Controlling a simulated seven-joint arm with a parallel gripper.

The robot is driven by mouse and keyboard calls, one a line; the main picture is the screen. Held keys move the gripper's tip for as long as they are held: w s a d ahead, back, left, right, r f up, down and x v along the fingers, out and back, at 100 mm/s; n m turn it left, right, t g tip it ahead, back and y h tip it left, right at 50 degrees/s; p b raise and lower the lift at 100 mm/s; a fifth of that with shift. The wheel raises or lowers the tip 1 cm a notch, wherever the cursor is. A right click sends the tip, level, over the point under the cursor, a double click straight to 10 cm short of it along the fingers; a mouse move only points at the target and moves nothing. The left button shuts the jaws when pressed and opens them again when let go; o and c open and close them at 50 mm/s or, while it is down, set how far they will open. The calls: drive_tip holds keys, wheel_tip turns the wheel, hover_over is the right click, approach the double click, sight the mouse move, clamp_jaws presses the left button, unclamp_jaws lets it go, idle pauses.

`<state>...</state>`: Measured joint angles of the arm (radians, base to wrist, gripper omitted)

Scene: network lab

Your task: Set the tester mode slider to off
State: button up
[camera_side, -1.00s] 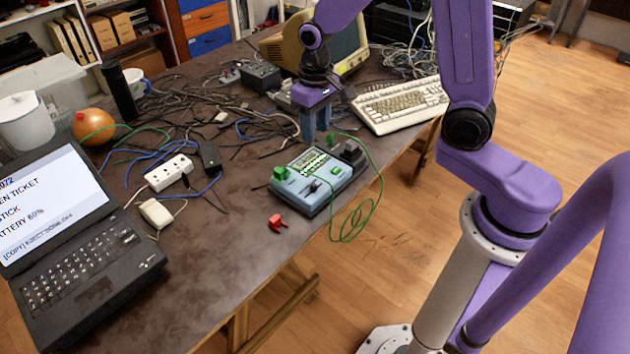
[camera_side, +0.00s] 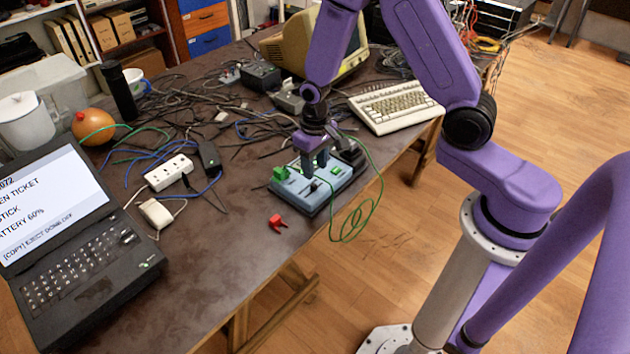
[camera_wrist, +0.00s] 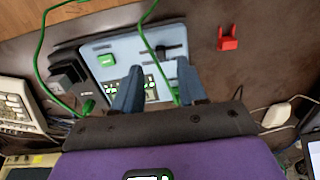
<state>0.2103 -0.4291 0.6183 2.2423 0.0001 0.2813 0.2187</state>
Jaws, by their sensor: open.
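The tester (camera_side: 316,190) is a light blue-grey box lying on the table near its front edge; it also shows in the wrist view (camera_wrist: 122,46). A dark slider knob (camera_wrist: 161,52) stands out from its face in the wrist view; I cannot read its mode labels. My gripper (camera_side: 313,172) is low over the tester in the side view and hides part of its face. In the wrist view its two blue fingers (camera_wrist: 157,84) are apart, with nothing held between them, and the slider knob lies beyond their tips.
A green cable (camera_side: 367,205) loops from the tester over the table edge. A red clip-like piece (camera_side: 277,222) lies in front of the tester. A black block (camera_side: 352,153) adjoins its back right. A laptop (camera_side: 75,245), power strip (camera_side: 168,172) and keyboard (camera_side: 392,106) stand around.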

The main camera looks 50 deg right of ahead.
sight(315, 186)
drive_tip(key=shift+f, duration=3.1)
clamp_jaws()
